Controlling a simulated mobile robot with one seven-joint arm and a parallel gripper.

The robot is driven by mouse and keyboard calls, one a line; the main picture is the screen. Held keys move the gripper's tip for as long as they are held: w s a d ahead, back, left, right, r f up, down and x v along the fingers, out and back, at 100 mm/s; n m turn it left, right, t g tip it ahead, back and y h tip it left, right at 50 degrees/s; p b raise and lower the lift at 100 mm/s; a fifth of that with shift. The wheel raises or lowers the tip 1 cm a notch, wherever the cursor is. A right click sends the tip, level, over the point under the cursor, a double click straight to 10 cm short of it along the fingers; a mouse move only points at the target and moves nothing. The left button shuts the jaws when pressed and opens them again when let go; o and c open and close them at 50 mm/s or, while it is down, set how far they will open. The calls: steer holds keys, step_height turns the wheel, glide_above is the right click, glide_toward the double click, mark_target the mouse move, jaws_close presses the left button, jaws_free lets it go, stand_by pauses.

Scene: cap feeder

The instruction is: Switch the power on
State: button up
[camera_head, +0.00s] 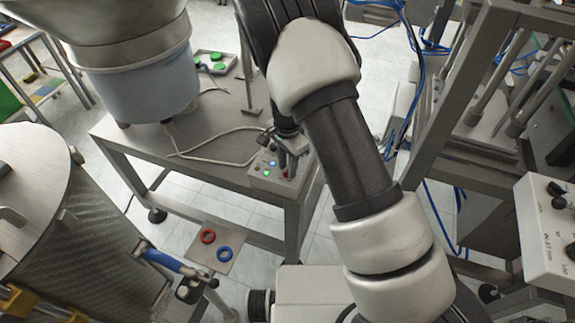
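A small grey control box (270,174) sits at the front right corner of a metal table. Its face carries several small buttons or lights, among them a lit blue one (272,163), a green one and red ones. My gripper (287,165) is over the right side of this box, pointing down. Its fingers are small and dark here, and I cannot tell if they are open, shut or touching a control. My forearm crosses the middle of the view. Which control is the power switch cannot be read.
A bowl feeder (140,80) stands on the metal table (120,130), with a loose cable beside it. A steel drum (80,240) is at left. A plate with a red and a blue ring (225,254) is in front. A metal frame (470,60) and another control box (545,240) are at right.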

steer(key=shift+r, duration=0.1)
step_height(320, 180, up, 17)
steer(key=p, duration=0.1)
stand_by(0.5)
steer(key=shift+r, duration=0.15)
steer(key=s+d+r+n+t+y+p, duration=0.1)
steer(key=s+d+r, duration=0.1)
steer(key=r, duration=0.3)
steer(key=s+d+r+n+p, duration=0.1)
steer(key=s+d+r, duration=0.15)
steer(key=r, duration=0.35)
steer(key=s+d+r+n+t+p, duration=0.1)
steer(key=s+d+r+n+t, duration=0.1)
steer(key=s+d+r+n, duration=0.2)
steer(key=s+d+r+n+t+h+p, duration=0.1)
steer(key=s+d+r+n, duration=0.3)
steer(key=s+r, duration=0.5)
steer(key=s+d+t+p, duration=0.1)
steer(key=s+d, duration=0.1)
steer(key=s, duration=0.4)
steer(key=shift+d+r+t, duration=0.2)
steer(key=shift+r+t, duration=0.1)
steer(key=shift+r, duration=0.05)
